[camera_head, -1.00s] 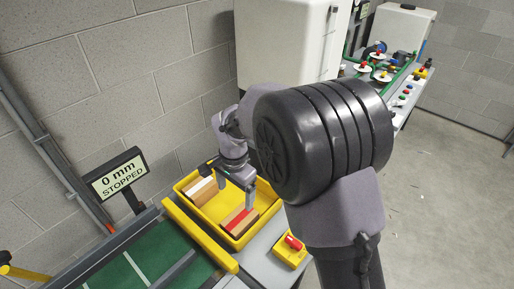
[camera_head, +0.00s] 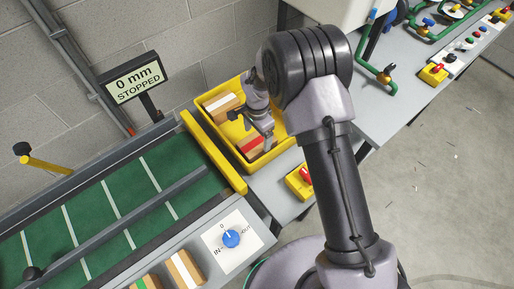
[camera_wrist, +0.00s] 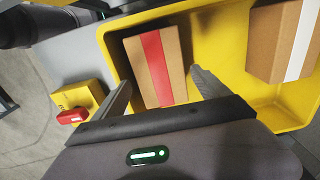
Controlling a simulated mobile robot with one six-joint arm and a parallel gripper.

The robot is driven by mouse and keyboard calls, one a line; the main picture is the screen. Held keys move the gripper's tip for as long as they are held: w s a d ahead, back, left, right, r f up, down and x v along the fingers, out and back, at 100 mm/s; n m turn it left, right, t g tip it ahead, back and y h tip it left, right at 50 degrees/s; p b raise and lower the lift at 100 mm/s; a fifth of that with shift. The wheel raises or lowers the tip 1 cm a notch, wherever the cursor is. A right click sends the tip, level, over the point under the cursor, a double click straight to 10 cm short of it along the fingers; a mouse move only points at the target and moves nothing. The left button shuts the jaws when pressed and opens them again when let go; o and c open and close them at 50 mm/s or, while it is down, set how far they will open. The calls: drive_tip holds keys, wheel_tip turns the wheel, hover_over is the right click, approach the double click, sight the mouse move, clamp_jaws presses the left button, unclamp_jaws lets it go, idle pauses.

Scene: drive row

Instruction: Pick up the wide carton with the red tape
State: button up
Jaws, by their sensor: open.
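The carton with red tape (camera_head: 250,146) lies in the yellow bin (camera_head: 213,131), near its front end. In the wrist view the brown carton (camera_wrist: 139,72) shows its red stripe across the top face, between my finger lines. My gripper (camera_wrist: 162,77) is open, one finger on each side of the carton in the picture; I cannot tell how far down the fingers reach. In the head view my gripper (camera_head: 254,136) is over the carton and partly hides it. A second carton with white tape (camera_head: 222,106) lies farther back in the bin, apart from it.
The bin walls (camera_wrist: 225,40) surround both cartons. A yellow box with a red switch (camera_head: 300,181) stands right beside the bin. A green conveyor (camera_head: 140,195) with a "0 mm STOPPED" display (camera_head: 136,80) is at left. Cartons with green tape (camera_head: 146,283) and white tape (camera_head: 186,269) lie in front.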

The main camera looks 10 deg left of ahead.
sight(257, 142)
wheel_tip(257, 142, down, 4)
drive_tip(key=shift+s+a+r+b, duration=0.1)
drive_tip(key=shift+r+b, duration=0.15)
drive_tip(key=shift+b, duration=0.15)
drive_tip(key=shift+r, duration=0.15)
drive_tip(key=c, duration=1.6)
